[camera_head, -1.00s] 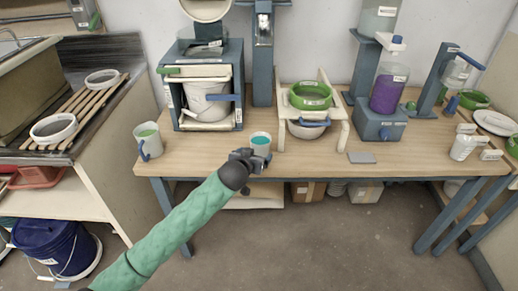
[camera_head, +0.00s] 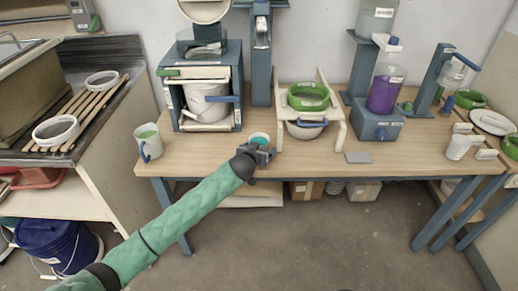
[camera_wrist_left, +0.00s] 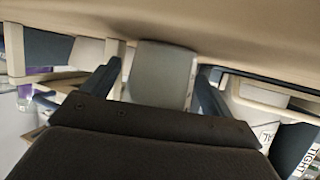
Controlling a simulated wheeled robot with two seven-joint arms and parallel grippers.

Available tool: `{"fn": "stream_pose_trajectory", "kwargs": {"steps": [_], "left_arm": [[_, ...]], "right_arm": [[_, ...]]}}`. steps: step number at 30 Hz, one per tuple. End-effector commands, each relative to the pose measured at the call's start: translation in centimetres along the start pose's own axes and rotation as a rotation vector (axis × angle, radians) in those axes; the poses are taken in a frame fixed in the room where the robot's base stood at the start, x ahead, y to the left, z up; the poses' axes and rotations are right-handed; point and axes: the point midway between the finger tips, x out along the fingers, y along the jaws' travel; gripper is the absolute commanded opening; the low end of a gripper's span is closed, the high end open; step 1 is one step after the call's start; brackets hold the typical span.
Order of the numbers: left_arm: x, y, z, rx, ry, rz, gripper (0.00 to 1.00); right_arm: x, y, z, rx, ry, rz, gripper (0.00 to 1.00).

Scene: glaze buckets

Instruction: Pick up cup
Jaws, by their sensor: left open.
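A small pale cup with teal contents (camera_head: 259,138) stands near the front edge of the wooden table. My left gripper (camera_head: 263,151) is in front of it and hides its lower part in the head view. In the left wrist view a plain grey-white cup wall (camera_wrist_left: 161,75) shows between the two dark blue fingers of my open left gripper (camera_wrist_left: 158,88), with gaps on both sides. A second pale cup with green contents and a blue handle (camera_head: 148,141) stands at the table's left end. My right gripper is not in view.
A blue frame with a white bucket (camera_head: 207,102) stands behind the teal cup. A cream stand with a green ring (camera_head: 309,97) is to its right. A small grey plate (camera_head: 359,157) lies further right. The front strip between the two cups is clear.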

Motion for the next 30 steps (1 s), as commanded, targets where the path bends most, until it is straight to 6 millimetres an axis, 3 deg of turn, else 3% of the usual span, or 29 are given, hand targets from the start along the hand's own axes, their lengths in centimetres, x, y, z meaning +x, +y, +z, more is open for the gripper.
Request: {"fn": "stream_pose_trajectory", "kwargs": {"steps": [2, 11, 30], "left_arm": [[-0.01, -0.01, 0.02, 0.0, 0.0, 0.0, 0.84], [-0.02, -0.02, 0.03, 0.0, 0.0, 0.0, 0.27], [-0.34, -0.02, -0.87, 0.0, 0.002, -0.001, 0.27]], "right_arm": [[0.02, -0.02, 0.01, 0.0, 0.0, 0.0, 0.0], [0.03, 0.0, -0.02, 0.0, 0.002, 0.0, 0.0], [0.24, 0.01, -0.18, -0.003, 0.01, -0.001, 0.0]]}}
